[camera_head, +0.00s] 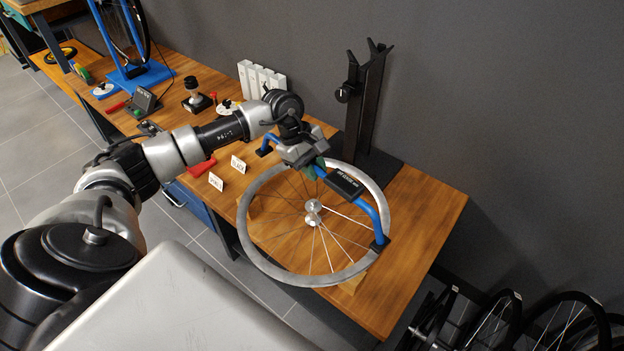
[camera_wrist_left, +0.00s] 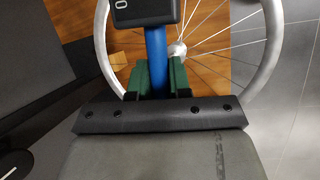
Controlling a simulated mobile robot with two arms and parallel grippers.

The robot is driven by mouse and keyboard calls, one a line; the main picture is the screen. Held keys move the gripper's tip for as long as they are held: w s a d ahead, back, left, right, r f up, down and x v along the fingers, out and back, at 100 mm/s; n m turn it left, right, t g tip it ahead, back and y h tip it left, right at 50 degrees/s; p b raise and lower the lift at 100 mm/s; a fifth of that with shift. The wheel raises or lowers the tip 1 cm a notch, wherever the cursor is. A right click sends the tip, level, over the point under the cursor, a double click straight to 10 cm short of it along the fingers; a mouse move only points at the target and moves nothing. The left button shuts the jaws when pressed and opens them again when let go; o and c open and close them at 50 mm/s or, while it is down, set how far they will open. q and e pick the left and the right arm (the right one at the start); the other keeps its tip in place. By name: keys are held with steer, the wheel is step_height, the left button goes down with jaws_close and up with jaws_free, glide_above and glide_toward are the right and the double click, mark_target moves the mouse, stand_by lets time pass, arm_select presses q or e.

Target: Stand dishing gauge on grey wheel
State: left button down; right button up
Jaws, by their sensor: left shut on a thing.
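The grey wheel (camera_head: 249,244) lies flat on the wooden bench, with its silver hub (camera_head: 312,206) in the middle. The dishing gauge (camera_head: 372,216) is a blue arched bar with black feet and a dark display box (camera_head: 345,183). It spans over the wheel, one foot at the right rim, the other just beyond the far left rim. Whether the feet touch the rim I cannot tell. My left gripper (camera_head: 316,168) is shut on the blue bar; its green fingers (camera_wrist_left: 156,76) pinch it in the wrist view. My right gripper is not in view.
A black upright stand (camera_head: 364,105) is behind the wheel. Two small label cards (camera_head: 238,164) and a red tool (camera_head: 201,168) lie left of it. White blocks (camera_head: 262,79) stand at the wall. Several wheels (camera_head: 492,322) sit below the bench at right. The bench's right end is clear.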

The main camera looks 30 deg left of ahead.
mark_target(312, 200)
arm_select(q)
steer(key=shift+w+a+r+n+t+b, duration=0.15)
steer(key=shift+w+a+n+t+b, duration=0.15)
steer(key=shift+w+a+n, duration=0.3)
steer(key=shift+f, duration=0.2)
step_height(312, 200, down, 4)
steer(key=shift+b, duration=1.05)
steer(key=shift+f+b, duration=0.4)
steer(key=shift+f, duration=0.7)
steer(key=shift+f+b, duration=0.9)
steer(key=shift+f, duration=0.05)
steer(key=shift+f+b, duration=0.55)
steer(key=shift+f, duration=0.05)
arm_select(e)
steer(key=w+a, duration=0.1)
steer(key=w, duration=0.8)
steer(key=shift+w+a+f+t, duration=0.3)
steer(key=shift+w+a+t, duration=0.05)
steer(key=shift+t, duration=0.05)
arm_select(q)
steer(key=c, duration=1)
jaws_free()
